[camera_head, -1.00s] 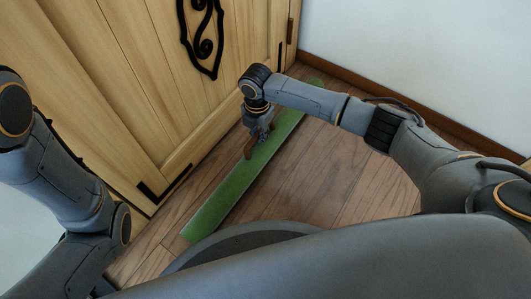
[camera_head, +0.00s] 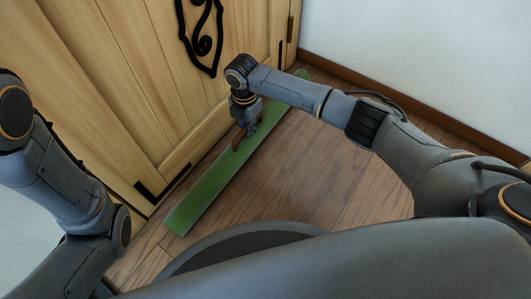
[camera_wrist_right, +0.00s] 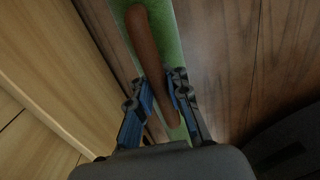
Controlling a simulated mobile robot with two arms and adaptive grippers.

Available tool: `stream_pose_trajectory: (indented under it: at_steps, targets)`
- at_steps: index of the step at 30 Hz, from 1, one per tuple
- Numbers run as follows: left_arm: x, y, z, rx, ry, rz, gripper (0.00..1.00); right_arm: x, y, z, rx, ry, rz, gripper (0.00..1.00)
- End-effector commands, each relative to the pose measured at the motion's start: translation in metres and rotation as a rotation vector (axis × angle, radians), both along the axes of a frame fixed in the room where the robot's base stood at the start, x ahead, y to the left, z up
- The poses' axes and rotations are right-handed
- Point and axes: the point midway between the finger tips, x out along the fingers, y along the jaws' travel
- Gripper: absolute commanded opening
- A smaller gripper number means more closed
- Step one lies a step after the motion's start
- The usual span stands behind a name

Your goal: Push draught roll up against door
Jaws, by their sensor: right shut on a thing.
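The draught roll is a long green strip (camera_head: 203,198) with a brown handle (camera_head: 236,140) on top, lying on the floor along the wooden door (camera_head: 135,90). A narrow strip of floor shows between its near end and the door. My right gripper (camera_head: 251,128) is shut on the brown handle near the roll's middle, hiding part of it. In the right wrist view the handle (camera_wrist_right: 143,38) runs between my fingers (camera_wrist_right: 163,90), with the green strip (camera_wrist_right: 168,30) beneath. My left arm shows at the left, but its gripper is out of view.
A white wall (camera_head: 420,60) with a brown skirting board (camera_head: 420,110) stands at the right. The plank floor (camera_head: 310,170) right of the roll is clear. Black iron fittings (camera_head: 203,40) are on the door.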

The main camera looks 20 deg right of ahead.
Motion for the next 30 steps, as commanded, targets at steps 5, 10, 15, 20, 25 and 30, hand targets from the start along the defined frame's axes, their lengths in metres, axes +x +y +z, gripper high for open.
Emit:
stream_pose_trajectory:
  at_steps: [5, 10, 15, 20, 25, 30]
  targets:
    - [0.0, 0.0, -0.009, 0.0, 0.0, 0.0, 0.0, 0.012, 0.009, 0.0, 0.003, -0.004, 0.001, 0.0]
    - [0.0, 0.0, -0.018, 0.0, 0.0, 0.0, 0.0, 0.021, 0.017, 0.0, 0.003, -0.005, 0.001, 0.0]
    - [0.0, 0.0, -0.022, 0.0, 0.0, 0.0, 0.0, 0.028, 0.021, 0.002, 0.002, -0.005, 0.001, 0.0]
    - [0.0, 0.0, -0.022, 0.0, 0.0, 0.0, 0.0, 0.029, 0.022, 0.003, 0.002, -0.004, 0.001, 0.0]
    - [0.0, 0.0, -0.022, 0.0, 0.0, 0.0, 0.0, 0.029, 0.022, 0.003, 0.002, -0.004, 0.001, 0.0]
    - [0.0, 0.0, -0.022, 0.0, 0.0, 0.0, 0.0, 0.032, 0.025, 0.003, 0.003, -0.004, 0.001, 0.0]
